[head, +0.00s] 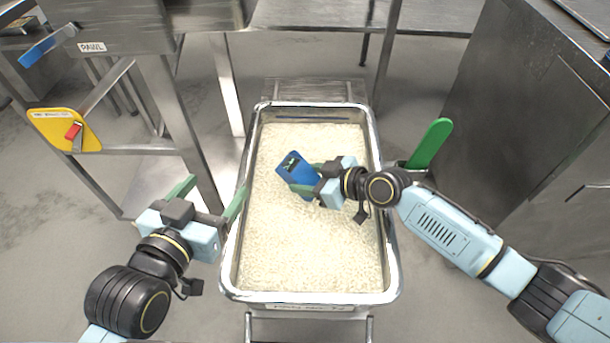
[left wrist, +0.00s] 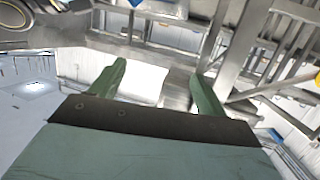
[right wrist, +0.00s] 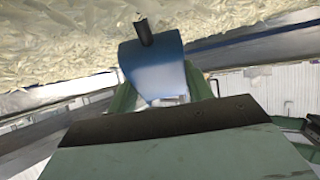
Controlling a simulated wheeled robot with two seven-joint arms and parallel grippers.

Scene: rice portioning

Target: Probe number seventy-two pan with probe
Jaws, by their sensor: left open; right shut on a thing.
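A deep steel pan (head: 390,262) full of white rice (head: 300,240) stands in the middle of the head view. A label on its front rim is too small to read for certain. My right gripper (head: 304,178) is shut on a blue probe (head: 291,165) with a small dark display, above the rice. In the right wrist view the blue probe (right wrist: 152,68) sits between the green fingers, and a dark stem runs from it toward the rice. I cannot tell how deep the stem goes. My left gripper (head: 215,200) is open and empty at the pan's left edge.
A green handle (head: 430,143) sticks up just right of the pan. A steel table with a yellow tag (head: 64,130) stands at the left. A steel cabinet (head: 530,110) is at the right. Bare floor shows on both sides.

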